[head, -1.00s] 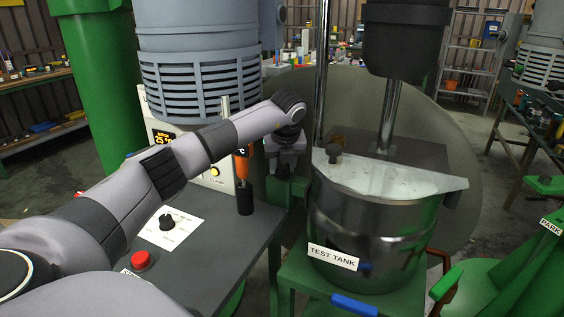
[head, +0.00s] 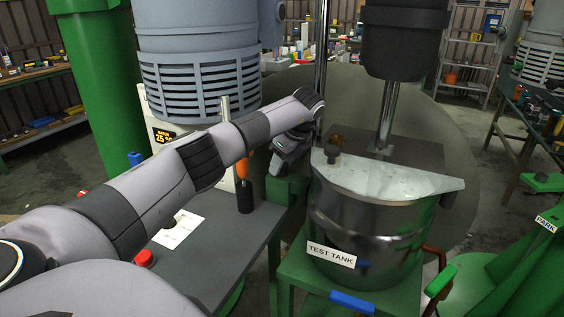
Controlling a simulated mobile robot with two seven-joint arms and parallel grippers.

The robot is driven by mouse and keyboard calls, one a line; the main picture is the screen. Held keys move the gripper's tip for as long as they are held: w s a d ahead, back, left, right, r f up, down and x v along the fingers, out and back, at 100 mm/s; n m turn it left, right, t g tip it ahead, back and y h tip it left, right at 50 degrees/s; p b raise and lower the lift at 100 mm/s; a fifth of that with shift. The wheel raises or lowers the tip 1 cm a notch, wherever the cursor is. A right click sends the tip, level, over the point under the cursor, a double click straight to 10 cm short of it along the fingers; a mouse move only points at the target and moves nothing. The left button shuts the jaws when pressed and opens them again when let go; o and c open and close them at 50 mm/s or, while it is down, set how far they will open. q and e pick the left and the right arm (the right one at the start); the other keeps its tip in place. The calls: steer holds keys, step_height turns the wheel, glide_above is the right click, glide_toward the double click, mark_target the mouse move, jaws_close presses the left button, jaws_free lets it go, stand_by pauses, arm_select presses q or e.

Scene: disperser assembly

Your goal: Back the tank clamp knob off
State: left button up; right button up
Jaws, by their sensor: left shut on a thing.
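My left gripper (head: 286,167) is at the left side of the steel test tank (head: 345,226), above a green bracket (head: 284,190). It is shut on what appears to be the tank clamp knob, which the gripper's body hides. The tank stands on a green stand (head: 300,272) and carries a "TEST TANK" label. A half lid (head: 400,184) with a small dark knob (head: 333,157) covers part of its top. My right gripper is not in view.
A grey bench (head: 245,235) with a red button (head: 144,258) and an orange-handled tool (head: 243,167) lies under my left arm. A steel column (head: 321,75) and the mixer shaft (head: 388,115) rise close by. A green frame marked PARK (head: 520,250) stands at right.

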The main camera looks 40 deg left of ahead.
arm_select(q)
steer(key=shift+a+r, duration=0.1)
steer(key=shift+r, duration=0.05)
stand_by(0.3)
steer(key=o, duration=1.1)
steer(key=shift+c, duration=0.2)
steer(key=v, duration=0.7)
steer(key=shift+b, duration=0.45)
